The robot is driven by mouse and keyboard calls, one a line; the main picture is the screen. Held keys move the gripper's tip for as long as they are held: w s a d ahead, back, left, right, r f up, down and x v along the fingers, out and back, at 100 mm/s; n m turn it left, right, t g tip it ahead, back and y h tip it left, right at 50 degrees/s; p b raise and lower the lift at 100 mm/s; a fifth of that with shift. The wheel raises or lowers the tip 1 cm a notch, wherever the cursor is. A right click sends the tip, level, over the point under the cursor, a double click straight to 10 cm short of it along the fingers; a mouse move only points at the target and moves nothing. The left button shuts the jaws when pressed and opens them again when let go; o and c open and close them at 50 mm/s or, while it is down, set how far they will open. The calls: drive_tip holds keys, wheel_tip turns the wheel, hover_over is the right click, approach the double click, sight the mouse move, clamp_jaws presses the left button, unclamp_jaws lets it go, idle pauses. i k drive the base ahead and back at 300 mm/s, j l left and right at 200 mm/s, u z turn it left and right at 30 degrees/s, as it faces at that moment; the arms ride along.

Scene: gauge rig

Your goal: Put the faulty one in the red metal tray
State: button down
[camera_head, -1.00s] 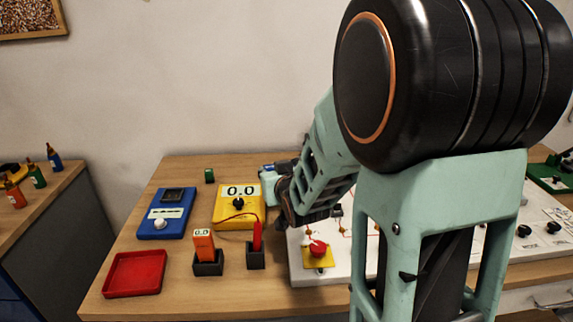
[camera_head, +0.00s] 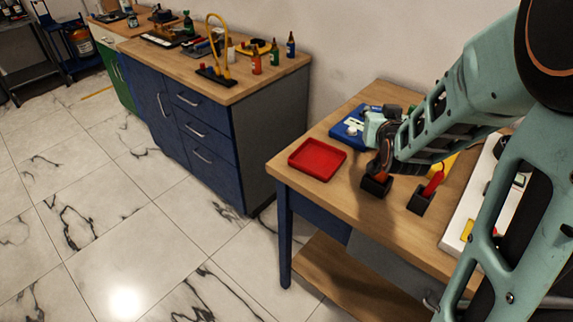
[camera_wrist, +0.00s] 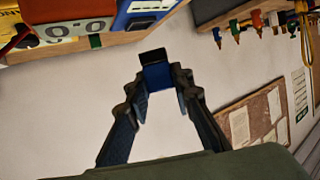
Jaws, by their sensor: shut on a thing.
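My gripper (camera_wrist: 160,82) is shut on a small blue block with a dark top (camera_wrist: 157,74), held between its fingertips in the wrist view. In the head view my gripper (camera_head: 384,118) is above the bench near the blue tester (camera_head: 347,131); the held block cannot be made out there. The red metal tray (camera_head: 317,159) lies empty at the bench's left front corner, to the left of my gripper and apart from it. A small green block (camera_wrist: 95,41) stands at the bench edge in the wrist view.
The yellow meter (camera_head: 442,164) is partly hidden by my arm. A white board (camera_head: 462,212) lies right. Left, beyond a floor gap, a blue cabinet (camera_head: 200,125) carries bottles.

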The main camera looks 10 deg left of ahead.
sight(317, 161)
drive_tip(key=j+u, duration=0.3)
drive_tip(key=i+j+u, duration=0.1)
drive_tip(key=u, duration=0.15)
drive_tip(key=i+j, duration=0.1)
drive_tip(key=j, duration=0.2)
drive_tip(key=i+j, duration=0.15)
drive_tip(key=j, duration=0.15)
drive_tip(key=i+j, duration=0.1)
drive_tip(key=j, duration=0.15)
